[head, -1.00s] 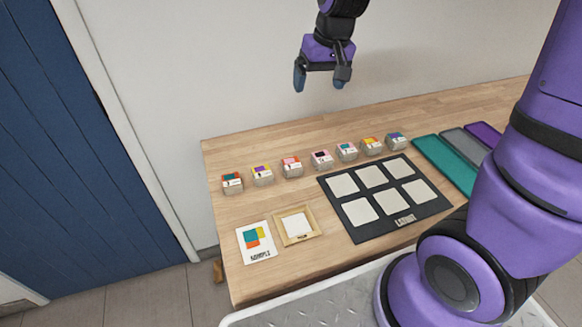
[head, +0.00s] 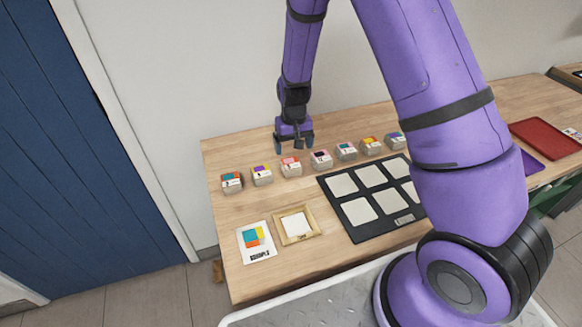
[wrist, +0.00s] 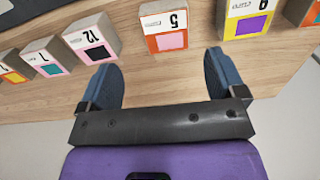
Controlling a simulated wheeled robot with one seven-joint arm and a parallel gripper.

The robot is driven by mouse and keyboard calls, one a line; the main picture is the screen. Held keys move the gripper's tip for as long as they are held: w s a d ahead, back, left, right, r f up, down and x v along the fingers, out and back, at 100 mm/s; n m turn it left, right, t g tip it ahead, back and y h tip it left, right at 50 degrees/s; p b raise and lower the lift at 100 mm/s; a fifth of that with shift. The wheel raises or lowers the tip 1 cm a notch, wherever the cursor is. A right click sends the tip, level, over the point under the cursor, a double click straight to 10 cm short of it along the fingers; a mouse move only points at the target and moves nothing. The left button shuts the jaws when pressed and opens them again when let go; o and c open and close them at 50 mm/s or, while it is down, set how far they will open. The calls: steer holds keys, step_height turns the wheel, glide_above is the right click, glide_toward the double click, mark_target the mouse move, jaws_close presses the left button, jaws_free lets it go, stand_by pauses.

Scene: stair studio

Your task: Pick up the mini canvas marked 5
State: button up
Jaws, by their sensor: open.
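The mini canvas marked 5 (wrist: 165,38) has an orange front with a pink square and stands on the wooden table. In the head view it is the third block from the left in the row (head: 291,167). My gripper (head: 294,146) is open and empty, just behind and above that canvas. In the wrist view the canvas lies ahead of the gap between the two blue fingertips (wrist: 162,72), roughly centred and apart from both.
Mini canvas 12 (wrist: 92,40) and a yellow-purple canvas (wrist: 245,22) flank canvas 5 closely. A black board (head: 385,226) with several pale squares, a wooden frame (head: 279,231) and a sample card (head: 242,258) lie in front. A wall stands behind the table.

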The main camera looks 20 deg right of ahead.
mark_target(291, 163)
step_height(291, 163, down, 3)
steer(key=shift+a+f, duration=0.2)
steer(key=shift+f, duration=1.15)
steer(key=shift+a+f, duration=0.2)
steer(key=shift+f, duration=1.1)
steer(key=c, duration=1)
steer(key=shift+r, duration=0.2)
